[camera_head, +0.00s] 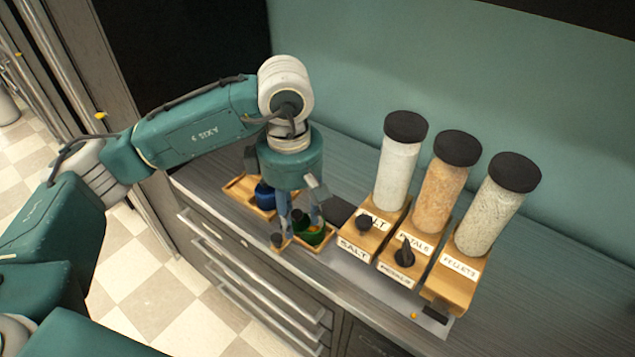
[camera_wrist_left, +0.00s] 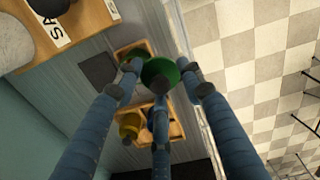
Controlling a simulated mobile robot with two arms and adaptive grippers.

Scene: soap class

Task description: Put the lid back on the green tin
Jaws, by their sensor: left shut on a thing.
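My left gripper (camera_head: 297,228) points down over the small wooden trays on the counter. In the left wrist view its fingers (camera_wrist_left: 162,84) are shut on a round green lid (camera_wrist_left: 160,73). The green tin (camera_head: 315,237) stands in the wooden tray nearer the hoppers, close beside and below the fingertips. It looks open, with something orange inside. In the wrist view the tin (camera_wrist_left: 130,54) is dark and partly covered by a finger and the lid. My right gripper is not in view.
A blue tin (camera_head: 264,196) stands in another wooden tray (camera_head: 238,186) to the left. The wrist view shows a yellow tin (camera_wrist_left: 128,127). Three tall hoppers (camera_head: 437,190) on wooden bases stand close on the right. Drawers drop below the counter's front edge.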

